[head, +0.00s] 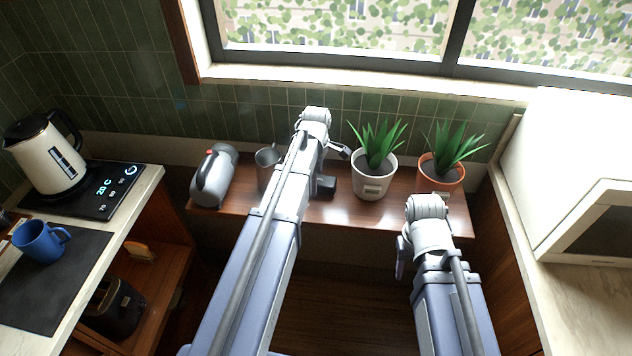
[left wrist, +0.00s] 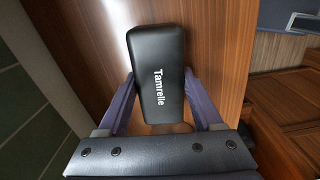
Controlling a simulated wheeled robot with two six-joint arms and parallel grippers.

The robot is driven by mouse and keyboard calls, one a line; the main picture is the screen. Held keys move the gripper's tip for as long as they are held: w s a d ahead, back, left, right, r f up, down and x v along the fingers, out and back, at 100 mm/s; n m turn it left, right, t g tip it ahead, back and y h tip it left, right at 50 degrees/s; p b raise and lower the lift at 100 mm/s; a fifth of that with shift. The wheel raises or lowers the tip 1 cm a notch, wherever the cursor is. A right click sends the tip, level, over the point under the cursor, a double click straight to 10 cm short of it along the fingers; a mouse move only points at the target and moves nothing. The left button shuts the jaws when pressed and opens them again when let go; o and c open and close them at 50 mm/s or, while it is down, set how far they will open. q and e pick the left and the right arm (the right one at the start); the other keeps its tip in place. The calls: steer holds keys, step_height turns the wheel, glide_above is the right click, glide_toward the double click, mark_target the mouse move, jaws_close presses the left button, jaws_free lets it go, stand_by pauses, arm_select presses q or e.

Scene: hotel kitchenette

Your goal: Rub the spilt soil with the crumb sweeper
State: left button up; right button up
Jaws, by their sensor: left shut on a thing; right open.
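My left gripper (left wrist: 159,80) is shut on a black block lettered "Tamrelle", likely the crumb sweeper (left wrist: 155,45), with one finger on each side of it. In the head view the dark sweeper (head: 326,186) shows low beside my left wrist, over the brown wooden shelf (head: 335,212). I cannot tell whether it touches the wood. My right gripper (head: 402,258) is open at the front right of the shelf, its fingers mostly hidden by my wrist. I can make out no spilt soil; my left arm covers part of the shelf.
A plant in a white pot (head: 374,184) and one in a terracotta pot (head: 441,178) stand right of the sweeper. A grey metal mug (head: 268,164) and a silver jug-like thing (head: 213,178) stand left. Counters flank both sides; a window is behind.

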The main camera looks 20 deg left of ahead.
arm_select(q)
steer(key=shift+w+r+p, duration=0.2)
steer(key=shift+r+p, duration=0.15)
steer(key=shift+p, duration=0.1)
step_height(320, 180, up, 5)
steer(key=p, duration=0.5)
steer(key=shift+s+r, duration=0.1)
step_height(320, 180, up, 3)
steer(key=p, duration=0.3)
